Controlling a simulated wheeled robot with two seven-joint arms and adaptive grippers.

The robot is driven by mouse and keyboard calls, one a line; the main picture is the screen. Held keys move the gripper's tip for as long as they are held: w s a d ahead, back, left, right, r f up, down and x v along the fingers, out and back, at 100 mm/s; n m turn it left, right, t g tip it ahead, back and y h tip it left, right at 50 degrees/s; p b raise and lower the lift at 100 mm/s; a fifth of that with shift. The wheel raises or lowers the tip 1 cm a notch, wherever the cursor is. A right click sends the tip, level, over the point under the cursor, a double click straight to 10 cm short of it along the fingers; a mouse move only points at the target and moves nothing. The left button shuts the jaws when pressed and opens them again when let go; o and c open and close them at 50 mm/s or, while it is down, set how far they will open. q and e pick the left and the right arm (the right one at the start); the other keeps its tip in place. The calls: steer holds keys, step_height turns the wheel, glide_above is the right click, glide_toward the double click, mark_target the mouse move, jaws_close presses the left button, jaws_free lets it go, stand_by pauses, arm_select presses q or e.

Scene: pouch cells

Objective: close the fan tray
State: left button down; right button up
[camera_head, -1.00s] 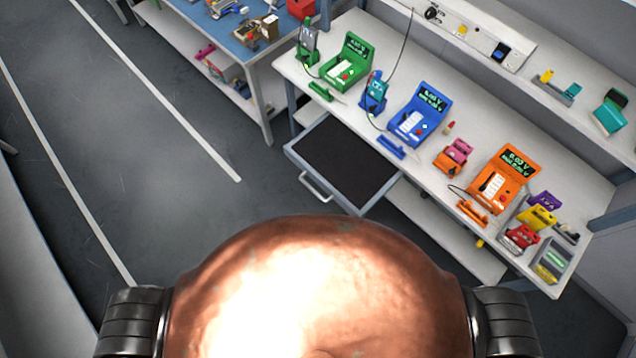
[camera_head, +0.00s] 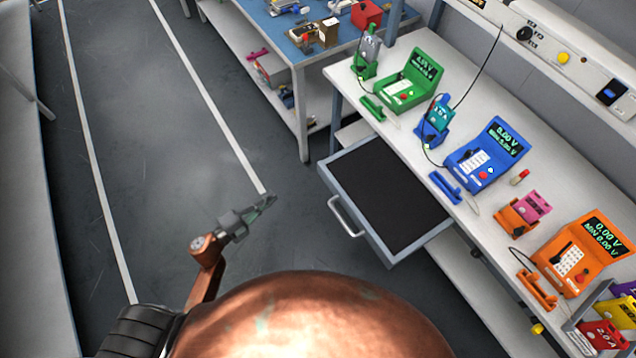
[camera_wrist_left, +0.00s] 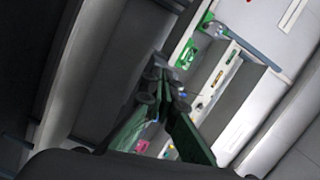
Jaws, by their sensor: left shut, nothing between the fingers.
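The open drawer (camera_head: 395,200) juts out from under the white bench, with a dark mat inside. It is the only tray-like part I see that could be the fan tray; no fan shows. Its silver handle (camera_head: 347,218) is on the front panel facing left. My left gripper (camera_head: 268,203) is shut and empty, held over the floor to the left of the handle and apart from it. Its green fingers also show in the left wrist view (camera_wrist_left: 165,105). My right gripper is not in view.
The bench (camera_head: 520,165) carries a green meter (camera_head: 408,90), a blue meter (camera_head: 485,155) and an orange meter (camera_head: 578,262). A blue-topped table (camera_head: 290,22) stands at the back. Floor left of the drawer is clear.

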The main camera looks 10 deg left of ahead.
arm_select(q)
steer(key=s+d+r+m+g+h+b, duration=0.1)
steer(key=s+d+r+m+g+h, duration=0.15)
steer(key=d+m, duration=0.2)
steer(key=b, duration=0.2)
glide_toward(324, 177)
steer(key=shift+m+t+h, duration=0.25)
steer(key=shift+t, duration=0.1)
steer(key=x, duration=0.7)
steer(key=shift+f, duration=0.3)
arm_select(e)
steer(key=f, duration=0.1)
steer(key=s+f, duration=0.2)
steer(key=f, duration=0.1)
